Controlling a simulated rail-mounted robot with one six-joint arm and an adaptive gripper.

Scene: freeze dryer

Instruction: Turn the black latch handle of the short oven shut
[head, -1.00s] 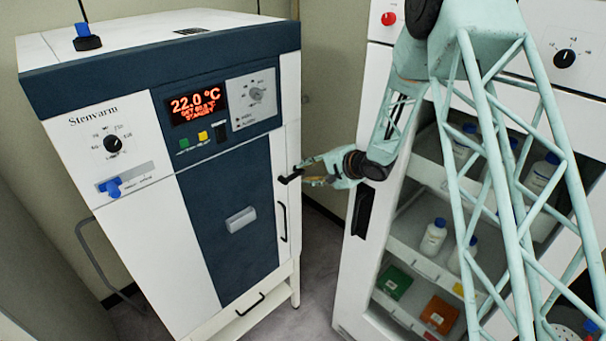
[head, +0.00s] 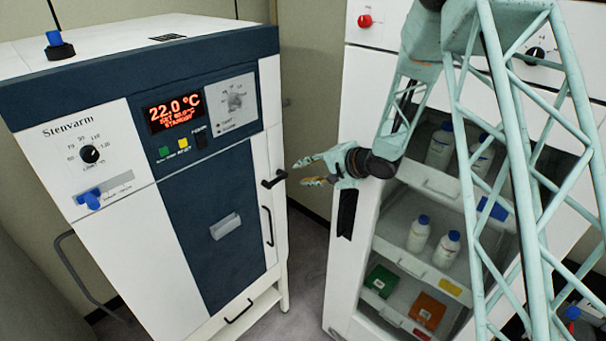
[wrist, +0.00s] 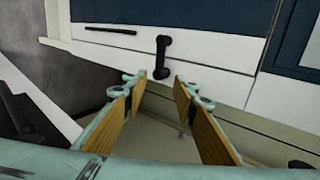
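The short oven (head: 95,212) is the white and dark blue Stenvarm cabinet at left, with its door looking closed. Its black latch handle (head: 274,179) sits on the door's right edge, above the long black door handle (head: 267,226). In the wrist view the latch handle (wrist: 162,57) lies across the line of the door handle (wrist: 110,30), about at right angles. My gripper (head: 302,173) is just right of the latch, a small gap apart. In the wrist view my gripper (wrist: 160,86) is open and empty, the latch beyond and between its fingertips.
A white glass-fronted cabinet (head: 345,285) with bottles and boxes stands close to the right of my gripper. A narrow floor gap (head: 304,250) lies between it and the oven. The oven display (head: 173,109) reads 22.0 °C.

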